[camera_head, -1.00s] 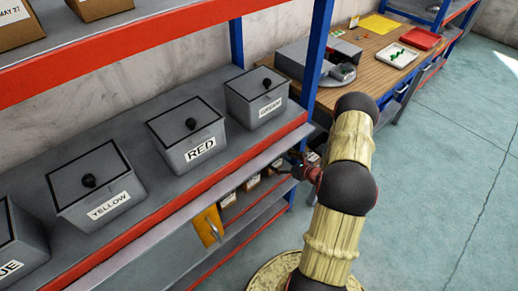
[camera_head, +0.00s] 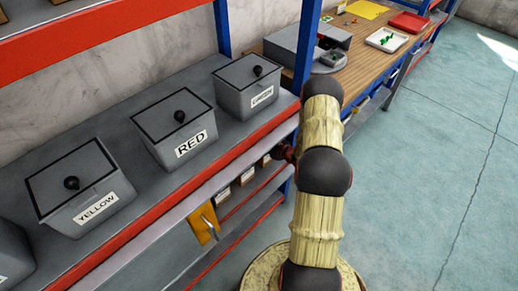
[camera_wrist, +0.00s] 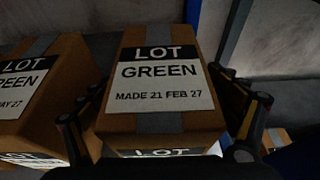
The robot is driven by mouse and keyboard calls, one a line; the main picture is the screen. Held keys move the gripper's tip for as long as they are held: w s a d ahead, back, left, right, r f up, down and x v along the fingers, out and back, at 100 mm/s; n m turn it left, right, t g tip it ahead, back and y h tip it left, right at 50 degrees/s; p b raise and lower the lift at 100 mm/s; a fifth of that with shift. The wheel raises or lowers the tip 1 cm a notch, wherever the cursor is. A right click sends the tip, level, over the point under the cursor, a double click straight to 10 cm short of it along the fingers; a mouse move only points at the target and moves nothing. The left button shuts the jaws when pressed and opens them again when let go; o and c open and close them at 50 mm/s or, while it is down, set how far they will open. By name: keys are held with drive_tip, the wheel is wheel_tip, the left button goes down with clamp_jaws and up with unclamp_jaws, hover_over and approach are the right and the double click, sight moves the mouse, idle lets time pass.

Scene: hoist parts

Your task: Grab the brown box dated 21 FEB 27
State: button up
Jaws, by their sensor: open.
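The brown box labelled LOT GREEN, MADE 21 FEB 27 (camera_wrist: 160,118) fills the middle of the wrist view, with grey tape over it. My gripper (camera_wrist: 163,122) is open, with one dark finger on each side of this box. I cannot tell whether the fingers touch it. In the head view my gripper (camera_head: 287,152) is at the lower shelf's right end, mostly hidden by my arm and the shelf edge.
A second brown box (camera_wrist: 30,95), its date partly cut off, stands close on the left in the wrist view. Another box (camera_wrist: 277,140) shows low at right. A blue post (camera_head: 305,45) borders the shelf. Lidded grey bins, including RED (camera_head: 185,125), stand above.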

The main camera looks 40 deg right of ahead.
drive_tip(key=shift+w, duration=0.15)
drive_tip(key=shift+c, duration=1.3)
drive_tip(key=c, duration=1.6)
drive_tip(key=shift+w+d+r, duration=0.1)
drive_tip(key=shift+c, duration=0.4)
drive_tip(key=shift+r, duration=0.1)
